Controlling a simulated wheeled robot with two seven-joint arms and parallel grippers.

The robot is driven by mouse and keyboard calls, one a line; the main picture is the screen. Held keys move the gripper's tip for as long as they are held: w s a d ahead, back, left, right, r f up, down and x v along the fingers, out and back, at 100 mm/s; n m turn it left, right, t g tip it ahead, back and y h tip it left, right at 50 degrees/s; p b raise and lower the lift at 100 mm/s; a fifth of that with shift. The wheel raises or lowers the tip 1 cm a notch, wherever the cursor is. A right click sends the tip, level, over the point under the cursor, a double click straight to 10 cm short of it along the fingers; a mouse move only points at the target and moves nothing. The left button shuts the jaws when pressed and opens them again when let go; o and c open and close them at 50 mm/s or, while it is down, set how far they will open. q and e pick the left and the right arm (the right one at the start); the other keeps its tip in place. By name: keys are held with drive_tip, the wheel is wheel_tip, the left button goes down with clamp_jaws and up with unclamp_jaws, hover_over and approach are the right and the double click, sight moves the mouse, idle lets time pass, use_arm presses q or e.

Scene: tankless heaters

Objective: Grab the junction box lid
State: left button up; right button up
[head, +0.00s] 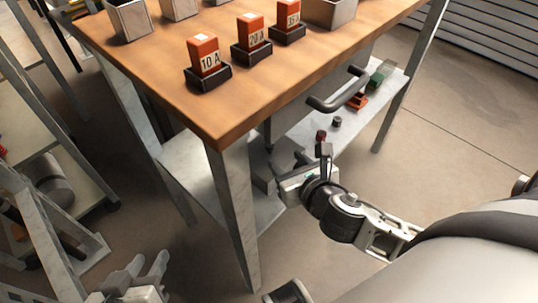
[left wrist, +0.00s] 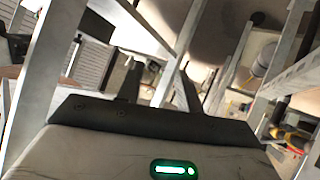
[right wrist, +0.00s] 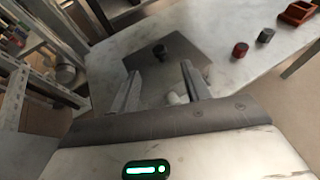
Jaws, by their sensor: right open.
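The junction box lid seems to be the flat grey plate (right wrist: 185,58) with a black knob (right wrist: 160,52), lying on the pale lower shelf in the right wrist view. My right gripper (right wrist: 160,88) is open, its two fingers apart and pointing at the plate, with the knob beyond and between the tips. Nothing is held. In the head view my right gripper (head: 285,170) reaches under the tabletop, and the lid is hard to make out there. My left gripper (head: 142,268) is open and empty at the lower left, away from the table.
The wooden tabletop (head: 160,75) with fuse blocks in black holders overhangs the shelf (right wrist: 110,50). A drawer handle (head: 338,90) and a table leg (head: 237,215) are close to my right arm. A red knob (right wrist: 240,49), a dark knob (right wrist: 265,35) and a red tray (right wrist: 297,12) are on the shelf.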

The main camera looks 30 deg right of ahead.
sight(271, 147)
drive_tip(key=x, duration=0.4)
drive_tip(key=shift+b, duration=0.4)
drive_tip(key=shift+b+x, duration=0.7)
drive_tip(key=shift+x, duration=0.45)
drive_tip(key=shift+b+x, duration=0.35)
drive_tip(key=shift+x, duration=0.75)
drive_tip(key=shift+w+a+f, duration=0.1)
drive_tip(key=shift+w+f, duration=0.05)
drive_tip(key=shift+w, duration=0.05)
clamp_jaws()
use_arm(q)
drive_tip(key=shift+w+d+r+t+h, duration=0.1)
drive_tip(key=shift+d+r+t+h, duration=0.2)
drive_tip(key=shift+r+t, duration=0.15)
drive_tip(key=shift+d+r+t+h, duration=0.2)
drive_tip(key=shift+r+t+h, duration=0.15)
drive_tip(key=shift+r, duration=0.2)
